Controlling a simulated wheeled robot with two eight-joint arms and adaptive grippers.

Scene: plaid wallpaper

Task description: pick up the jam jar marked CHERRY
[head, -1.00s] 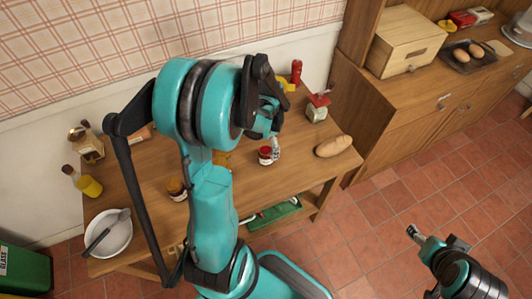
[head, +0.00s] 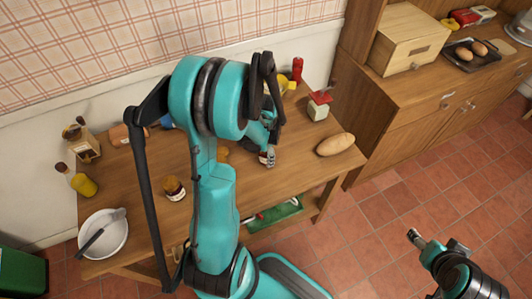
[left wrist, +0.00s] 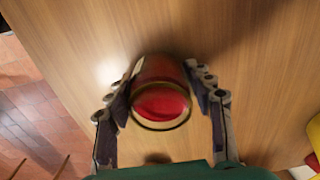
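A jar with a red lid (left wrist: 162,103) stands on the wooden table (head: 285,180). In the left wrist view it lies between my left gripper's fingers (left wrist: 163,95), with at most narrow gaps beside it. The fingers look open around it. In the head view my left gripper (head: 268,158) covers most of this jar, and its label cannot be read. Another jar (head: 174,188) with a dark lid stands left of my arm; its label is too small to read. My right gripper (head: 417,238) is over the floor at the lower right, and its opening is unclear.
A bread loaf (head: 335,144) lies right of my left gripper. A red-topped white box (head: 318,106) and a red bottle (head: 297,68) stand behind. A white bowl (head: 103,235) and a yellow oil bottle (head: 78,181) are at the left. An amber object (head: 222,154) is partly hidden by my arm.

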